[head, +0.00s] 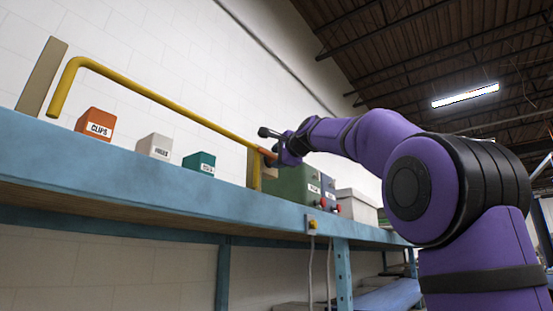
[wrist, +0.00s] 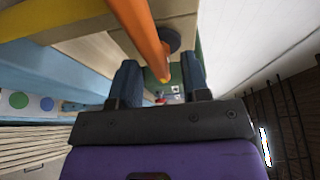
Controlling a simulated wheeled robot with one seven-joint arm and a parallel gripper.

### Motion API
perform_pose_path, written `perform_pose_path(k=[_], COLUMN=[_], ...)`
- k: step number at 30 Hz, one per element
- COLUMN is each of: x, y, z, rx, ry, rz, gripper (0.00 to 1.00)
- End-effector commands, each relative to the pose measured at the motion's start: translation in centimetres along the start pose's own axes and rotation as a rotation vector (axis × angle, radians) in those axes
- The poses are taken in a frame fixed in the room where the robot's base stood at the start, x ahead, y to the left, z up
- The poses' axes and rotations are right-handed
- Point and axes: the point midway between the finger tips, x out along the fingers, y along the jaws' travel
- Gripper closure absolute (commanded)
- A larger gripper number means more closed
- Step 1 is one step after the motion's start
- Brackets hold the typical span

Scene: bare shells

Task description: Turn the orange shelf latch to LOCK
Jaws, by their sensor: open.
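The orange latch (wrist: 143,32) runs as a bar down from the top of the wrist view, and its tip lies between the two fingers of my gripper (wrist: 162,78). My gripper is open, with a dark finger on each side of the latch tip; I cannot tell whether either touches it. In the head view a small orange part of the latch (head: 266,153) shows at the end of the yellow rail, right beside my gripper (head: 280,152), which is partly hidden by its own wrist. No LOCK marking is readable in either view.
A yellow rail (head: 165,101) spans above the blue shelf (head: 150,178). On the shelf stand an orange CLIPS box (head: 95,122), a white box (head: 155,146), a teal box (head: 199,162) and a larger green box (head: 292,185). A white wall rises behind.

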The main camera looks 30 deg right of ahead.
Motion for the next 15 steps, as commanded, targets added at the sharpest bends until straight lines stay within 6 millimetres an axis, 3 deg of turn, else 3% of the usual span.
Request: perform_pose_path(k=[15], x=[-8.5], y=[-0.1], z=[0.1], rx=[0.0], ry=[0.0], rz=[-0.003], gripper=[0.57])
